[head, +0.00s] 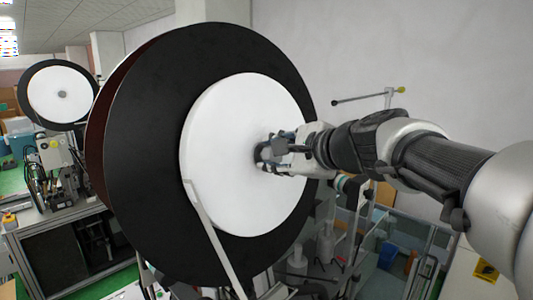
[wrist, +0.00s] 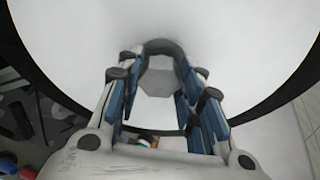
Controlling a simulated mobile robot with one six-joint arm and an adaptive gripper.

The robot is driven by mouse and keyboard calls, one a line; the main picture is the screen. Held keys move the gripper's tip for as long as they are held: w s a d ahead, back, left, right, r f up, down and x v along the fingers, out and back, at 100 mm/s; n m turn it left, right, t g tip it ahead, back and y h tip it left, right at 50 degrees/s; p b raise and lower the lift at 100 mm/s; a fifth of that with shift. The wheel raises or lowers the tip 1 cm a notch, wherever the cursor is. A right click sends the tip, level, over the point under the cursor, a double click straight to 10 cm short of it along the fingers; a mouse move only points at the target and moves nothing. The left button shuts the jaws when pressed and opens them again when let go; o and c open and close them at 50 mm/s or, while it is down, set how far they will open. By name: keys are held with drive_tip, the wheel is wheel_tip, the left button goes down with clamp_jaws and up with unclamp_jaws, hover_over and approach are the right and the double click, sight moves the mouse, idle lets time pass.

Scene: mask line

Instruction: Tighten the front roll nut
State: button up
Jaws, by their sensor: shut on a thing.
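The front roll is a white disc (head: 215,150) on a large black flange (head: 150,180), standing upright in the middle of the head view. My gripper (head: 265,153) is at the centre of the white disc, shut on the grey roll nut. In the wrist view the nut (wrist: 160,84) shows as a grey faceted piece between the fingers of my gripper (wrist: 160,75). The white disc (wrist: 240,40) fills the background there. In the head view the fingers hide most of the nut.
Another roll (head: 62,94) with a white face stands on a machine at the far left. Glass-panelled machine parts (head: 400,240) are below my arm. The wall at upper right is bare.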

drive_tip(key=o, duration=1.1)
drive_tip(key=shift+c, duration=0.2)
drive_tip(key=v, duration=1.2)
drive_tip(key=s+d+f+n+g+h+b, duration=0.1)
drive_tip(key=s+f+n+b, duration=0.4)
drive_tip(key=f+b, duration=0.5)
drive_tip(key=s+d+f+n+g+h+b, duration=0.2)
drive_tip(key=s+f+n+b, duration=0.4)
drive_tip(key=f, duration=2.3)
drive_tip(key=s+d+f+n+g+h+b, duration=0.2)
drive_tip(key=s+f+n+g+h+b, duration=0.2)
drive_tip(key=s+f+b, duration=0.7)
wheel_tip(320, 180, down, 9)
drive_tip(key=n+b, duration=0.1)
drive_tip(key=b, duration=0.2)
drive_tip(key=shift+s+n+h, duration=0.3)
